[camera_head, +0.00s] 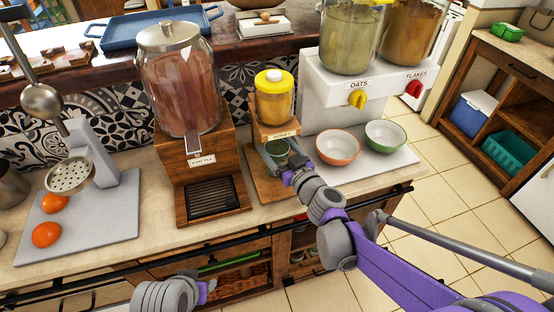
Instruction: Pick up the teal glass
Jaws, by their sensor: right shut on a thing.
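The teal glass (276,149) is a small dark green-teal cup at the middle of the counter.
The iced tea dispenser (181,85) stands close on the left. An orange bowl (337,147) and a green bowl (385,136) sit close on the right, before the cereal dispenser (318,98). Oranges (47,234) lie at the far left. The counter's front strip is mostly clear.

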